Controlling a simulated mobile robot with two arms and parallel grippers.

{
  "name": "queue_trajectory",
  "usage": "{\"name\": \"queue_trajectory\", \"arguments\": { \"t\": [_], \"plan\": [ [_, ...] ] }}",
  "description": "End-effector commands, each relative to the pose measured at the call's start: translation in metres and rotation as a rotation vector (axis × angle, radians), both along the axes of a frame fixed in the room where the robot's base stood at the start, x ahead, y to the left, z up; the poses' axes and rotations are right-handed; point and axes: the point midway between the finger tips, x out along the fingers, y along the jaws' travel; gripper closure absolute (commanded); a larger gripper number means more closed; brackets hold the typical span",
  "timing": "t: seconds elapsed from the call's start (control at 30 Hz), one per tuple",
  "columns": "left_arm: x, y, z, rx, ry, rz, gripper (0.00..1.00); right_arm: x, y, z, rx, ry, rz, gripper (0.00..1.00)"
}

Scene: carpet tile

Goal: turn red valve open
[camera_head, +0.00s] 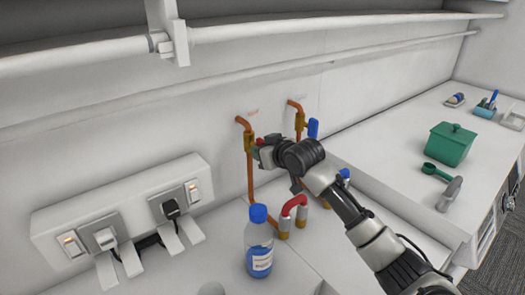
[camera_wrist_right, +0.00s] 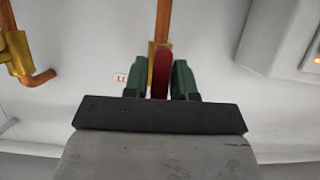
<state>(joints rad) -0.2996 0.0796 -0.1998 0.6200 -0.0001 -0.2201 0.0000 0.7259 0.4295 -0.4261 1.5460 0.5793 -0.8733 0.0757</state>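The red valve's handle (camera_wrist_right: 160,72) stands between the two green fingers of my right gripper (camera_wrist_right: 161,80) in the right wrist view. Only narrow spaces show beside the handle, and I cannot tell whether both fingers press on it. In the head view my right gripper (camera_head: 262,150) reaches the brass valve body (camera_head: 249,141) on the left copper pipe (camera_head: 250,180). There the gripper and arm mostly cover the handle; a bit of red shows. My left gripper is in neither view.
A blue-handled valve (camera_head: 312,128) sits on the copper pipe to the right. A socket box (camera_head: 120,205) is at left. A green container (camera_head: 450,146) stands on the right counter.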

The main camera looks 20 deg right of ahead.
Motion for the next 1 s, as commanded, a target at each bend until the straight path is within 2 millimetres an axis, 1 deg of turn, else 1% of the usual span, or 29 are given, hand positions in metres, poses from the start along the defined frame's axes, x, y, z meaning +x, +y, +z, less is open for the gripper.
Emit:
{"name": "queue_trajectory", "arguments": {
  "t": [0.03,0.1,0.37,0.47,0.57,0.9,1.0],
  "plan": [
    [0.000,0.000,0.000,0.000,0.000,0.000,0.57,0.000,0.000,0.000,0.001,0.001,0.000,0.66],
    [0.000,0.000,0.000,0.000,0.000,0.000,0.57,0.000,0.000,0.000,0.001,0.001,0.000,0.57],
    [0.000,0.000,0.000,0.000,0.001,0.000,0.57,0.000,0.000,0.000,0.003,0.001,0.000,0.57],
    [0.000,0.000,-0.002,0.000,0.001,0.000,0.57,-0.004,-0.002,0.002,0.002,0.000,-0.001,0.57],
    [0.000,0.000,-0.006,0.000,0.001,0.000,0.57,-0.013,-0.005,0.004,0.002,-0.001,-0.001,0.57],
    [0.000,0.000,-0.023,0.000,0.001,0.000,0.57,-0.066,-0.024,0.027,-0.001,-0.002,-0.001,0.57],
    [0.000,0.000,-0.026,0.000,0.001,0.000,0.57,-0.079,-0.029,0.033,0.001,-0.001,0.000,0.57]
  ]
}}
